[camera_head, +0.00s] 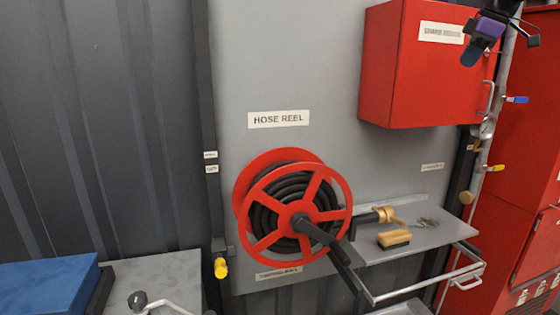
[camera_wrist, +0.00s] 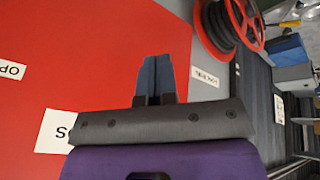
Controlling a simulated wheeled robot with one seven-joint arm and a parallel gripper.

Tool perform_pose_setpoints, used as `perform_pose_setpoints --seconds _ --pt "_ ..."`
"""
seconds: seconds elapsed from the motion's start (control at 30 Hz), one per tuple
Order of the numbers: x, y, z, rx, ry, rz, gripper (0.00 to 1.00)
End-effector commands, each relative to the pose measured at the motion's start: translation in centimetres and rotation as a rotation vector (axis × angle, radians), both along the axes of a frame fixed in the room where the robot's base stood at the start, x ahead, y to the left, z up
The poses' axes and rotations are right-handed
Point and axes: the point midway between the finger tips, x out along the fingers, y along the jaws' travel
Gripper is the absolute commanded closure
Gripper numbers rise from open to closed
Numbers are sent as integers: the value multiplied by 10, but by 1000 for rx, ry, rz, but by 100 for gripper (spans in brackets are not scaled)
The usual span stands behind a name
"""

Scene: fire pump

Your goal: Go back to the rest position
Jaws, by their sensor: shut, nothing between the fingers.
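My gripper (camera_head: 469,55) is at the upper right of the head view, in front of the red wall cabinet (camera_head: 400,70). Its purple body and dark blue fingers show there. In the wrist view the two blue fingers of my gripper (camera_wrist: 156,68) are together with nothing between them. Behind them is the red face of a cabinet (camera_wrist: 90,60) with white labels. I cannot tell how far the fingers are from that face.
The red hose reel (camera_head: 293,208) with black hose is at the centre. A grey shelf (camera_head: 430,235) holds a brush (camera_head: 394,239) and a brass nozzle (camera_head: 385,215). A pipe with blue (camera_head: 517,99) and yellow (camera_head: 495,168) valve handles runs at the right. A blue box (camera_head: 50,283) is at lower left.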

Motion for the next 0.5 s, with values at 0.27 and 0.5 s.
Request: perform_pose_setpoints --seconds 0.27,0.5 --pt "-64 103 -10 -19 50 -218 100" --pt "-137 161 -36 -9 53 -416 100"
